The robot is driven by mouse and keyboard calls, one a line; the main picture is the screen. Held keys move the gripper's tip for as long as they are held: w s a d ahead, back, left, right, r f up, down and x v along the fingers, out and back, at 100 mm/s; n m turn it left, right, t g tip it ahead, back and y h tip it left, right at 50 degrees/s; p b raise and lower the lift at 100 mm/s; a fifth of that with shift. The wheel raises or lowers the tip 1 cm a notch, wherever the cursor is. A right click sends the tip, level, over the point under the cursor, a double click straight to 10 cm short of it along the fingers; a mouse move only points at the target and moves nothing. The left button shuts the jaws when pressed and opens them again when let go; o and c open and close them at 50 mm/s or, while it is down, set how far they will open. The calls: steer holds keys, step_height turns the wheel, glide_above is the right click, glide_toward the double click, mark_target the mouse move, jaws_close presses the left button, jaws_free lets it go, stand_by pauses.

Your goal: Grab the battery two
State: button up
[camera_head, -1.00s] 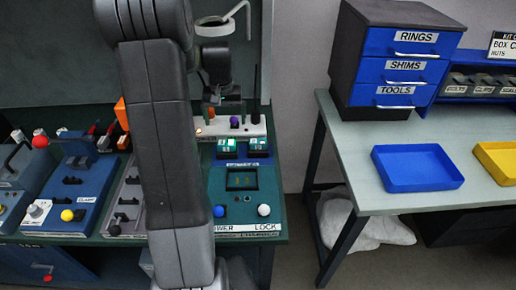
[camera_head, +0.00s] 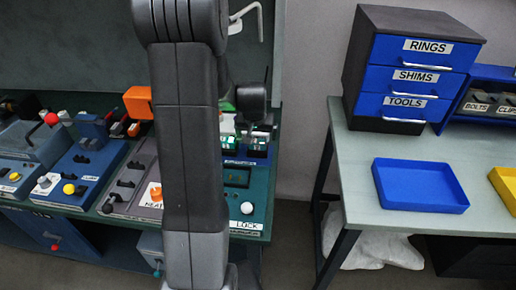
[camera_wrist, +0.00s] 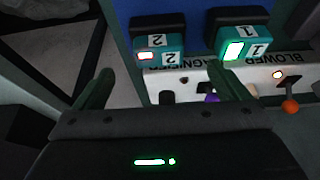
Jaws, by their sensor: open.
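Battery two (camera_wrist: 147,45), a teal block with a black top, "2" labels and a red light, stands at the upper middle of the wrist view. Battery one (camera_wrist: 238,48), with "1" labels and a green light, stands to its right. My gripper (camera_wrist: 163,82) is open and empty. In the head view, the batteries show at the back of the green-topped bench, with battery two (camera_head: 259,141) on the right, partly covered by my dark wrist.
A white control strip (camera_wrist: 205,80) with blower and magnifier labels and knobs lies between my fingers and the batteries. The bench holds a blue clamp station (camera_head: 75,165) at left. A side table has a drawer cabinet (camera_head: 410,75) and an empty blue tray (camera_head: 420,186).

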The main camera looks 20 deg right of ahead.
mark_target(258, 142)
steer(key=shift+p+x, duration=0.55)
steer(key=shift+x, duration=2.7)
steer(key=shift+s, duration=0.15)
steer(key=shift+c, duration=0.2)
